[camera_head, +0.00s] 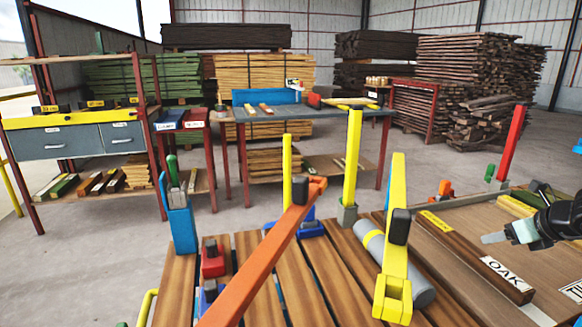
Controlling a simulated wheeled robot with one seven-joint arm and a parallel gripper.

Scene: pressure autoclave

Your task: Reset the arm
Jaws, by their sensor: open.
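My gripper (507,235) is at the right edge of the view, black with pale grey fingers. It is open, and I see nothing between its fingers. It hangs over the wooden work surface at the right, close to a dark wooden beam (470,255) labelled OAK. The frame cuts off the rest of my arm. I cannot tell whether the fingers touch anything.
A slatted wooden bench (335,285) fills the foreground. Behind stand a shelved table (290,130) and stacked timber (470,70). Floor between is clear.

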